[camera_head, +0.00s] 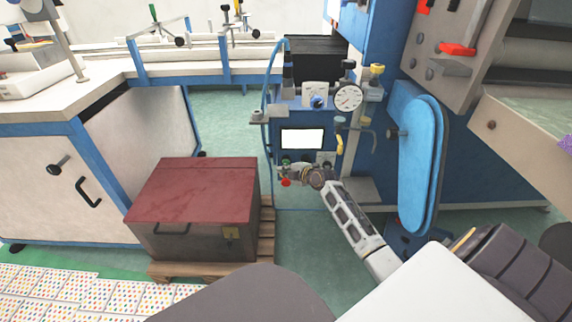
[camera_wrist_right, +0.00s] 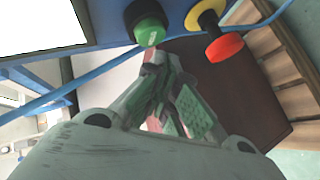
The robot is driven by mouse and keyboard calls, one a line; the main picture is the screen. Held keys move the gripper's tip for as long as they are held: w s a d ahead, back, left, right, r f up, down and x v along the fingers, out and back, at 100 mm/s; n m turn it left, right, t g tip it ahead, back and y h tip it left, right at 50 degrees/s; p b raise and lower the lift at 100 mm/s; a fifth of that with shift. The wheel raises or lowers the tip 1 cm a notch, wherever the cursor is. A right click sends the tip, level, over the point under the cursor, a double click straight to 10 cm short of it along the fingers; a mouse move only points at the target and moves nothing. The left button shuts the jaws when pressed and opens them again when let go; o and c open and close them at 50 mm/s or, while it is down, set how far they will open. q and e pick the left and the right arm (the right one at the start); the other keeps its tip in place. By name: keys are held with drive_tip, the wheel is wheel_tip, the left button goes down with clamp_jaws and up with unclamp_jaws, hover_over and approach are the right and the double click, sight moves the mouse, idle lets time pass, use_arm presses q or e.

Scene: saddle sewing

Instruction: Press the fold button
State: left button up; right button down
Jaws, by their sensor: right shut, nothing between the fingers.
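A green push button (camera_wrist_right: 149,28) and a red button on a yellow base (camera_wrist_right: 223,48) stick out from the blue machine's panel in the right wrist view. In the head view the green button (camera_head: 286,160) and the red button (camera_head: 286,183) sit small below the white screen. No label marks either as the fold button. My right gripper (camera_head: 294,172) is shut and empty, close in front of these buttons. In the right wrist view its fingertips (camera_wrist_right: 157,62) point at the panel, just below the green button; contact cannot be told. My left gripper is not in view.
The blue machine carries a white screen (camera_head: 302,139), a round gauge (camera_head: 348,97) and a yellow-handled lever (camera_head: 340,144). A blue hose (camera_wrist_right: 90,74) runs close to the buttons. A dark red box (camera_head: 197,188) stands on a pallet at left; green floor lies between.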

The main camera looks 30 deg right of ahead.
use_arm(q)
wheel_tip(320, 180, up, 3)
drive_tip(key=p, duration=0.2)
drive_tip(key=shift+p, duration=0.4)
use_arm(e)
drive_tip(key=s, duration=0.1)
drive_tip(key=s+a, duration=0.2)
drive_tip(key=s, duration=0.1)
drive_tip(key=shift+a, duration=0.25)
drive_tip(key=shift+a, duration=0.1)
drive_tip(key=s+a+f+m+g, duration=0.4)
drive_tip(key=s+a+m+g, duration=0.1)
drive_tip(key=s+a, duration=0.85)
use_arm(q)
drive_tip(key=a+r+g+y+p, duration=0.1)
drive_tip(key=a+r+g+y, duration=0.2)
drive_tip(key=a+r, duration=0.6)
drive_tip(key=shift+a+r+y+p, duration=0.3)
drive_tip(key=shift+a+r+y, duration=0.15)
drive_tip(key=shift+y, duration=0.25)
use_arm(e)
drive_tip(key=s+a+r+m+g, duration=0.1)
drive_tip(key=s+m, duration=0.3)
drive_tip(key=s, duration=0.4)
drive_tip(key=s+a+r+m+g+h, duration=0.1)
drive_tip(key=s+r+m+g, duration=0.1)
drive_tip(key=s+m, duration=0.3)
drive_tip(key=shift+s+a+r+g+h, duration=0.35)
drive_tip(key=shift+s+g, duration=0.35)
drive_tip(key=shift+s, duration=1.5)
